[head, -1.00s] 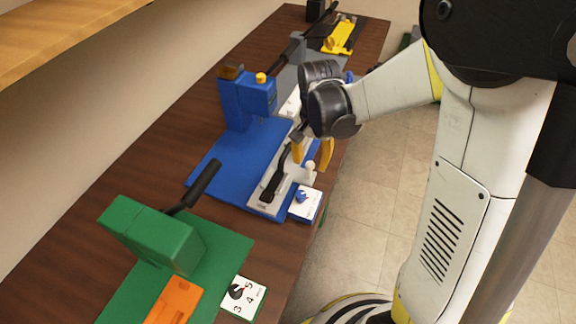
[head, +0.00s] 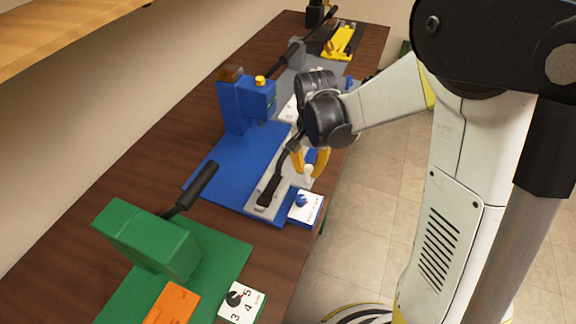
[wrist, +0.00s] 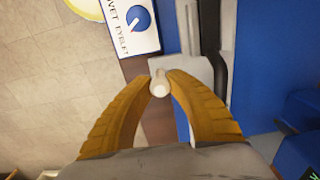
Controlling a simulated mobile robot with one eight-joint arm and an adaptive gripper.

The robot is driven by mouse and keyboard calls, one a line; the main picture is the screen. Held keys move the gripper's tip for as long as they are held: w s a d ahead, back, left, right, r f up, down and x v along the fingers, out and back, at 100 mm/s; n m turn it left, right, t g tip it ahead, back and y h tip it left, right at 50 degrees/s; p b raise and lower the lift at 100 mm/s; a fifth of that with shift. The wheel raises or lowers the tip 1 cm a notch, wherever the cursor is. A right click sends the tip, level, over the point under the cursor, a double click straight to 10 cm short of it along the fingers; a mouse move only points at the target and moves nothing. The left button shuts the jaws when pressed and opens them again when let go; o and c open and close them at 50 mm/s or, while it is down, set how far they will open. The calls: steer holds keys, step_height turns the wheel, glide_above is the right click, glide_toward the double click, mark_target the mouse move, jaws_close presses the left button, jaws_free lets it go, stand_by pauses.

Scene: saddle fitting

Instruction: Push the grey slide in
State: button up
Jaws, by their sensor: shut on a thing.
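The grey slide (wrist: 188,72) is a pale grey block with a small white upright knob (wrist: 159,84), on the blue station's right side. In the wrist view the two yellow fingers of my gripper (wrist: 160,82) close around the knob, one on each side. In the head view my gripper (head: 309,170) reaches down over the slide, and the knob (head: 308,173) shows between the fingertips. My fingers and wrist hide part of the slide there. The blue station (head: 225,172) has a grey rail (head: 262,203) with a black-handled lever (head: 268,190) lying over it.
A white dial card (head: 306,207) with a blue knob sits at the station's front corner; it also shows in the wrist view (wrist: 132,28). A green station (head: 150,240) with an orange piece stands nearer, a yellow piece (head: 340,42) farther back. Open floor lies right of the table.

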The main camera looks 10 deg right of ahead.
steer(key=shift+w+a, duration=0.35)
steer(key=shift+a, duration=0.15)
steer(key=shift+w+a+b, duration=0.1)
steer(key=shift+w+a, duration=1.05)
steer(key=shift+a, duration=0.4)
steer(key=shift+w+a+b, duration=0.15)
steer(key=shift+w+a, duration=0.95)
steer(key=shift+a, duration=0.5)
steer(key=shift+w+a+b, duration=0.1)
steer(key=shift+w+a, duration=1.05)
steer(key=shift+a, duration=0.4)
steer(key=shift+o, duration=0.4)
steer(key=shift+w+a, duration=0.1)
steer(key=shift+o, duration=0.5)
steer(key=shift+a, duration=0.1)
steer(key=o, duration=0.7)
steer(key=shift+w+a, duration=0.1)
steer(key=shift+a, duration=0.05)
steer(key=shift+r, duration=0.1)
